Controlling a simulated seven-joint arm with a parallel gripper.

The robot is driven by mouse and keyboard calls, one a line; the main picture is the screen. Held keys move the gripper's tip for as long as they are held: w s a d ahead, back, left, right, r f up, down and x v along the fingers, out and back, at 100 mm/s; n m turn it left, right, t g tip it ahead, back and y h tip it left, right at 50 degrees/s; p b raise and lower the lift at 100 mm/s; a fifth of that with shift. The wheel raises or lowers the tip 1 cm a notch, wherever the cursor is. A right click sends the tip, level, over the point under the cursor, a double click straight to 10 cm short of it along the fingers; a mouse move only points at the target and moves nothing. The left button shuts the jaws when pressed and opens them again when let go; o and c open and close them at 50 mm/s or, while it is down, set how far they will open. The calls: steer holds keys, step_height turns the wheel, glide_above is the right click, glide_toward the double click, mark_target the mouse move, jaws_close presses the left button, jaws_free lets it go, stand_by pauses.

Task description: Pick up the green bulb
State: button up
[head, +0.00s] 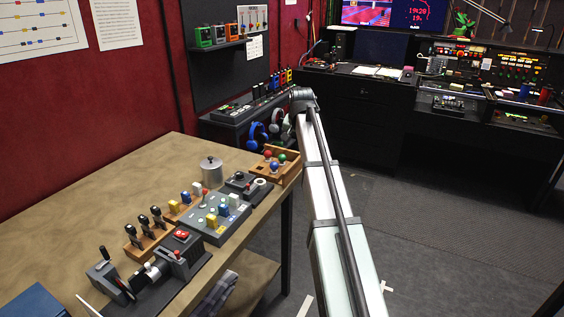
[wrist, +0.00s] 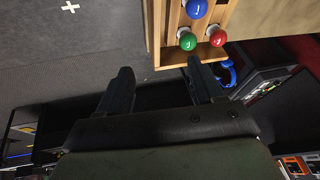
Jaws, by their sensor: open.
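The green bulb (head: 282,158) stands in a wooden tray (head: 291,177) at the far right corner of the table, beside a red bulb (head: 268,154) and a blue bulb (head: 275,167). In the wrist view the green bulb (wrist: 187,41) is at the tray's edge, left of the red bulb (wrist: 217,37) and below the blue bulb (wrist: 195,8). My gripper (wrist: 159,70) is open and empty in the wrist view. The green bulb is ahead of its right finger, and nothing is between the fingers. The fingers cannot be made out in the head view.
Control boxes with coloured blocks (head: 212,213) and levers fill the table's right side. Blue headphones (head: 257,134) hang behind the tray. Floor right of the table is clear.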

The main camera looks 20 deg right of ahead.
steer(key=w+a+r, duration=0.2)
steer(key=w+r, duration=0.1)
glide_above(282, 156)
steer(key=s, duration=0.2)
steer(key=f, duration=0.8)
steer(key=shift+s, duration=0.2)
steer(key=shift+a+x, duration=0.2)
steer(key=shift+x, duration=2.45)
steer(key=shift+r, duration=0.1)
steer(key=c, duration=1.1)
step_height(282, 156, up, 10)
